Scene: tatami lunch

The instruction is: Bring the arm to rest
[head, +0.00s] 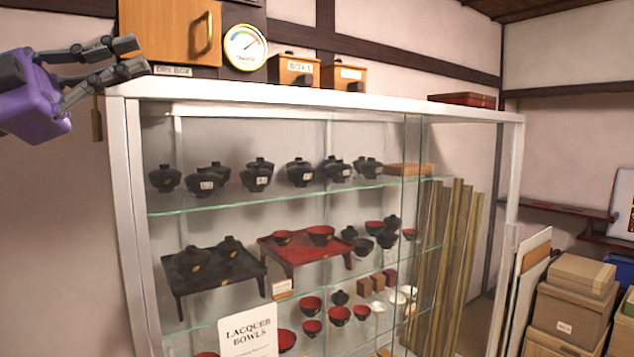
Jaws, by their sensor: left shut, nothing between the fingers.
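My left gripper (137,57) is at the upper left, with a purple body and dark grey fingers pointing right. Its fingers are shut with nothing between them. In the picture the fingertips lie in front of the lower left part of the wooden dry box (160,33), near the top left corner of the glass cabinet (320,101). I cannot tell whether they touch either one. My right gripper is not in view.
The cabinet's glass shelves hold several black and red lacquer bowls (301,172) and small tables. A round dial (245,47), two small wooden boxes (294,71) and a red box (462,100) are along its top. Cardboard boxes (567,310) are stacked at right.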

